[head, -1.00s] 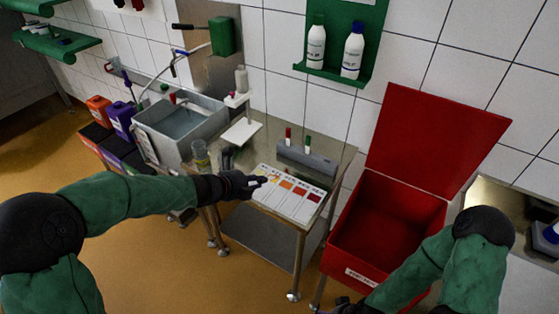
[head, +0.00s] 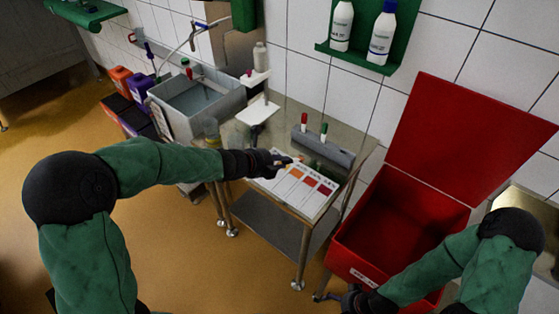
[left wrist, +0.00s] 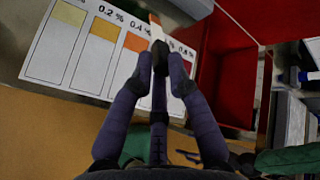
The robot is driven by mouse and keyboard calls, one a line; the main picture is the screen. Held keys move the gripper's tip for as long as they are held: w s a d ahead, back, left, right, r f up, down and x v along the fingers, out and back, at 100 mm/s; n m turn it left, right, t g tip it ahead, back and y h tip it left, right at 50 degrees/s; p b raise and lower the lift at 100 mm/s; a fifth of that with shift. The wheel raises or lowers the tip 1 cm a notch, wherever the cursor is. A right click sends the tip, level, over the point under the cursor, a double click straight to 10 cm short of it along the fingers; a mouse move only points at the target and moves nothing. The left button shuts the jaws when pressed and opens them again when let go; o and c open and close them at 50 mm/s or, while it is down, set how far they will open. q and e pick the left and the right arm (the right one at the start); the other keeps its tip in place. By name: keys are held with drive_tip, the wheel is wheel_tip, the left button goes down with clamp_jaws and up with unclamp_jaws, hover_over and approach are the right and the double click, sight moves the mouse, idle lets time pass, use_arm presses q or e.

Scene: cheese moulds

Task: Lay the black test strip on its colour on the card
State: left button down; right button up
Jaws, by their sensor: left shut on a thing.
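My left gripper (head: 280,162) is shut on the test strip and reaches over the far part of the colour card (head: 312,205). In the left wrist view the strip (left wrist: 154,20) has a black body between my fingertips (left wrist: 164,75) and a pale length with an orange end pointing away. The card (left wrist: 60,73) shows there with columns from pale yellow to orange and red, marked in percent. The strip passes over the columns right of the orange one (left wrist: 130,65); its height above the card is unclear. My right gripper (head: 350,298) is low beside the red box, its jaws unclear.
The card lies on a steel table (head: 345,142). A grey rack (head: 322,152) with a red-capped and a green-capped tube stands behind it. A grey sink (head: 190,105) is left, an open red box (head: 385,240) right. Bottles (head: 382,35) stand on a green wall shelf.

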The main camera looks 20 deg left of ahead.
use_arm(q)
drive_tip(key=shift+f+b, duration=2.3)
drive_tip(key=shift+f, duration=0.4)
drive_tip(key=c, duration=1.1)
unclamp_jaws()
drive_tip(key=v, duration=1.2)
